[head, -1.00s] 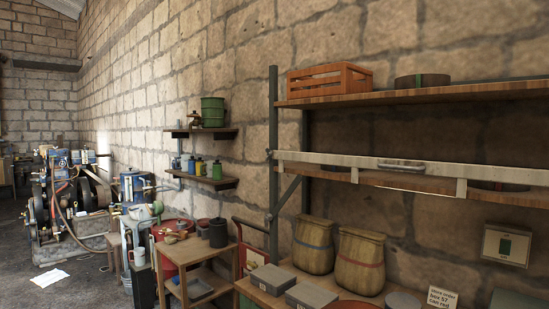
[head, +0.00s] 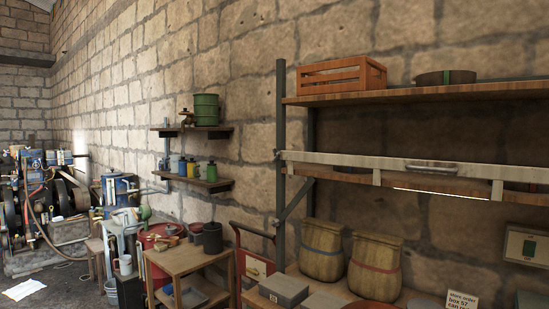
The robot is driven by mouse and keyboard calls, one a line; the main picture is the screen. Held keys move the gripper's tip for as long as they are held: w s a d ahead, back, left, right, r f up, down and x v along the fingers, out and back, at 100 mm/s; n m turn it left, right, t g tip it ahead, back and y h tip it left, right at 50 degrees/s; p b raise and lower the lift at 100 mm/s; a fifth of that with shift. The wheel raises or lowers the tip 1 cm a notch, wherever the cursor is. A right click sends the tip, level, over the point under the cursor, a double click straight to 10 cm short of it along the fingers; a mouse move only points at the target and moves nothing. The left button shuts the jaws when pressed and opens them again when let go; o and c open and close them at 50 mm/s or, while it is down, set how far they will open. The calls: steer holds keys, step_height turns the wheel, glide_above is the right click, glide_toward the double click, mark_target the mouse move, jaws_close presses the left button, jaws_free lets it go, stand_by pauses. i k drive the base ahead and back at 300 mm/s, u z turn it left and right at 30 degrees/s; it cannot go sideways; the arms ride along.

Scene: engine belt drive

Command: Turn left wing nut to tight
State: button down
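An engine (head: 55,190) with blue parts, dark wheels and hoses stands at the far left of the head view. It is small and far off. I cannot make out a wing nut or the belt on it at this distance. My gripper and arm do not show in this view.
A wooden table (head: 178,259), a red trolley (head: 252,268) and a shelf rack (head: 282,165) line the stone wall. The rack's bench holds two sacks (head: 321,250) (head: 375,266) and grey boxes (head: 284,290). Paper (head: 23,289) lies on the floor at left.

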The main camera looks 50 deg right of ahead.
mark_target(276, 153)
steer(key=z, duration=1.6)
steer(key=k, duration=0.5)
steer(key=u, duration=1)
steer(key=i, duration=1)
steer(key=u, duration=0.3)
steer(key=i, duration=1.1)
steer(key=z, duration=0.45)
